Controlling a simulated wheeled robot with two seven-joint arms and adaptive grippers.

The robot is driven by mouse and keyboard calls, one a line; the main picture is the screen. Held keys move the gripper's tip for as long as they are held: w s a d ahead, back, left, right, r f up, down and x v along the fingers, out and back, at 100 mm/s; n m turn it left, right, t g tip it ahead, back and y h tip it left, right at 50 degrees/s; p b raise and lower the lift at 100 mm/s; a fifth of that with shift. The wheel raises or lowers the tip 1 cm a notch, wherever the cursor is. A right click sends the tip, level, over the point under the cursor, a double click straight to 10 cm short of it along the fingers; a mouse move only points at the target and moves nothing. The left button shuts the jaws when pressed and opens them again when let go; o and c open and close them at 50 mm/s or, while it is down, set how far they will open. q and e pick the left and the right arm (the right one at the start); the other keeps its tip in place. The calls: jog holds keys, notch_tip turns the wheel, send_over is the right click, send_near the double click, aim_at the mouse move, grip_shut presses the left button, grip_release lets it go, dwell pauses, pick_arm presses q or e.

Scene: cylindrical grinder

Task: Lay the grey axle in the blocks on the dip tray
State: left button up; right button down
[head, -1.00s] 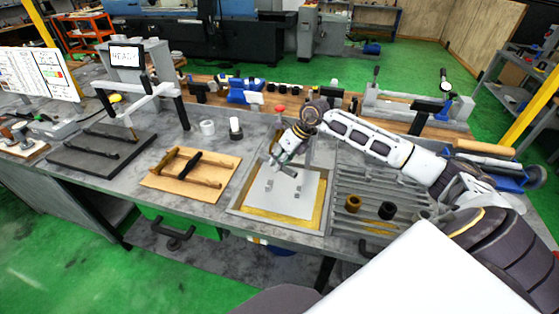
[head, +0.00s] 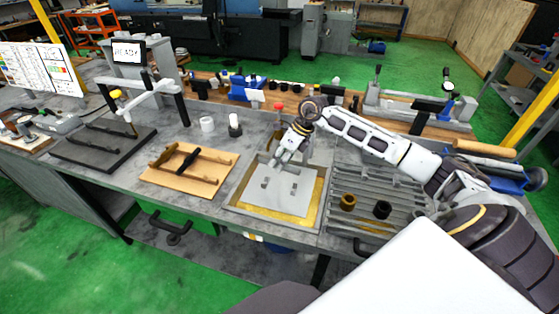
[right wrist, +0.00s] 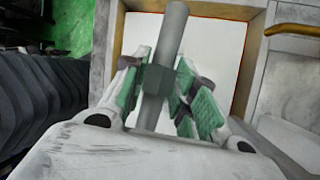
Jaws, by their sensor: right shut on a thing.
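My right gripper (head: 284,158) is over the back part of the dip tray (head: 232,205). In the right wrist view its green-padded fingers (right wrist: 168,95) are shut on the grey axle (right wrist: 172,35), a plain round bar with a thicker angular part at the fingers. The axle runs away from the camera, above the tray's pale plate (head: 282,205). Two small grey blocks, a left one (head: 264,183) and a right one (head: 294,190), stand on that plate with nothing visibly lying in them. In the head view the axle is hard to make out at the fingers. My left gripper is out of view.
A wooden board (head: 160,180) with a dark axle (head: 188,157) across its rails lies left of the tray. Cups (head: 207,125) stand behind.

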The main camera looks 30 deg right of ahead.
jog(key=shift+s+d+n, duration=0.1)
jog(key=shift+n, duration=0.6)
jog(key=shift+f, duration=0.1)
jog(key=shift+f+b, duration=1.2)
jog(key=shift+f, duration=1.55)
jog(key=shift+f+b, duration=1)
jog(key=shift+f, duration=0.4)
